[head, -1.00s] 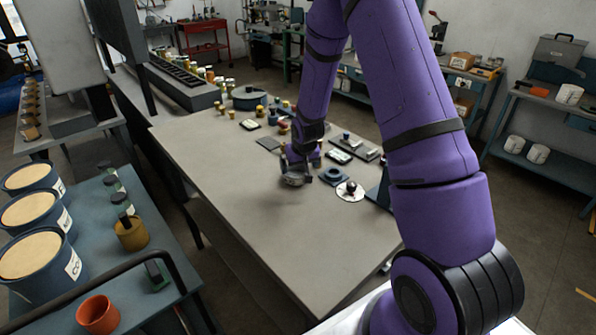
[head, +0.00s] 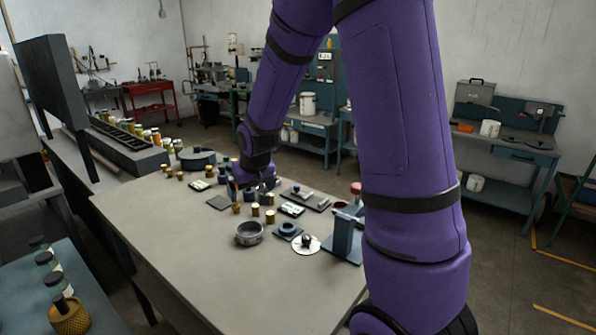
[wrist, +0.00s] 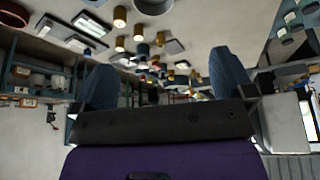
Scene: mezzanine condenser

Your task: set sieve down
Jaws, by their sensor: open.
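The sieve, a round grey metal pan (head: 249,234), rests flat on the table (head: 160,225) in the head view. Nothing is holding it. My gripper (head: 262,188) is above and beyond it, apart from it, over the small items at the table's far side; its fingertips are hard to make out there. In the wrist view my gripper (wrist: 163,78) shows two blue-grey fingers spread wide with nothing between them. I cannot surely pick out the sieve in the wrist view.
Right of the sieve are a blue ring block (head: 288,230), a white disc with a dark knob (head: 306,243) and a blue upright stand (head: 345,238). Several small brass-coloured jars stand behind it. The table's near left part is clear.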

